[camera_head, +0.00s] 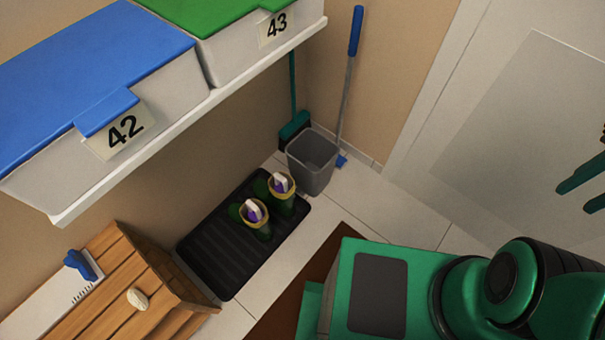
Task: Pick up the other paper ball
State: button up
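A small, pale, ridged, rounded lump (137,299) lies on the slatted wooden top at the lower left; it may be a paper ball, but I cannot tell for sure. Two green boots with yellow rims, the left boot (257,229) and the right boot (284,202), stand on a black tray (216,270). White and purple stuff shows in both boot openings. My gripper (575,199) is at the right edge, partly cut off, far from the boots and the lump. Its two green fingers look apart, with nothing seen between them.
A grey bin (312,162) stands behind the boots, with a broom (294,125) and a blue-handled tool (347,90) against the wall. A shelf (140,165) with lidded boxes 42 and 43 overhangs the left. A blue object (81,264) lies near the wooden top (105,320).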

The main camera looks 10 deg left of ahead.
aim_at(135, 297)
jog(key=k, duration=0.7)
jog(key=z, duration=0.3)
jog(key=i, duration=0.55)
jog(key=u, duration=2.8)
